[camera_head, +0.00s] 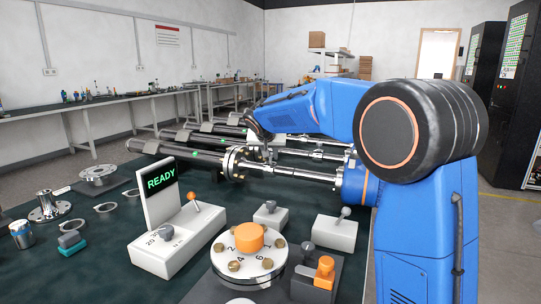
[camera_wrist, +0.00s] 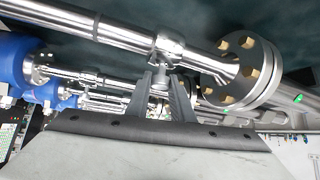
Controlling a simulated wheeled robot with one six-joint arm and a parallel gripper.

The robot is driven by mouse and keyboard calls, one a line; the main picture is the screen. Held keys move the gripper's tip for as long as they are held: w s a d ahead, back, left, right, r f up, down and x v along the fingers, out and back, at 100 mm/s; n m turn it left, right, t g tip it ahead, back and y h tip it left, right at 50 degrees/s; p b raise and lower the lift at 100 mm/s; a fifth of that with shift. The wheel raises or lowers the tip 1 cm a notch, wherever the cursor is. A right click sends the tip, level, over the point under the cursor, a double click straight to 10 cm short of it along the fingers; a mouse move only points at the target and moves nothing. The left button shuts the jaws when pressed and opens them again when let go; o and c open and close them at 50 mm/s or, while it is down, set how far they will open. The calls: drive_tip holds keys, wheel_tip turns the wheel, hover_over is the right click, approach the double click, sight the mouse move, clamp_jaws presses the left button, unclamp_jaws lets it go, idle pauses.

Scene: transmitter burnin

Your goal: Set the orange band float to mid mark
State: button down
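The nearest blue housing (camera_head: 355,184) carries an orange band (camera_head: 367,188). A polished rod (camera_head: 305,174) runs left from it to a bolted flange (camera_head: 233,164), which also shows in the wrist view (camera_wrist: 247,72). In the wrist view a metal collar (camera_wrist: 168,48) sits on the nearest rod, left of the flange, with a short stem (camera_wrist: 159,82) below it. I take this collar to be the float; no mid mark is clear. My gripper (camera_wrist: 163,88) has its two fingers on either side of the stem. I cannot tell whether they touch it.
More rods with blue housings (camera_wrist: 45,92) lie behind in parallel. On the dark green bench stand a READY display unit (camera_head: 160,182), a round numbered dial with an orange knob (camera_head: 249,237), small lever boxes (camera_head: 335,232) and loose rings. Bench space around the rings is partly bare.

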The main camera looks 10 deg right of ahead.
drive_tip(key=s+d, duration=0.1)
drive_tip(key=d, duration=0.1)
drive_tip(key=s+d, duration=0.3)
drive_tip(key=shift+d, duration=0.3)
drive_tip(key=c, duration=1.5)
unclamp_jaws()
drive_tip(key=shift+c, duration=0.2)
drive_tip(key=shift+s, duration=0.1)
drive_tip(key=v, duration=1.7)
drive_tip(key=shift+s+r, duration=0.1)
drive_tip(key=shift+s, duration=0.1)
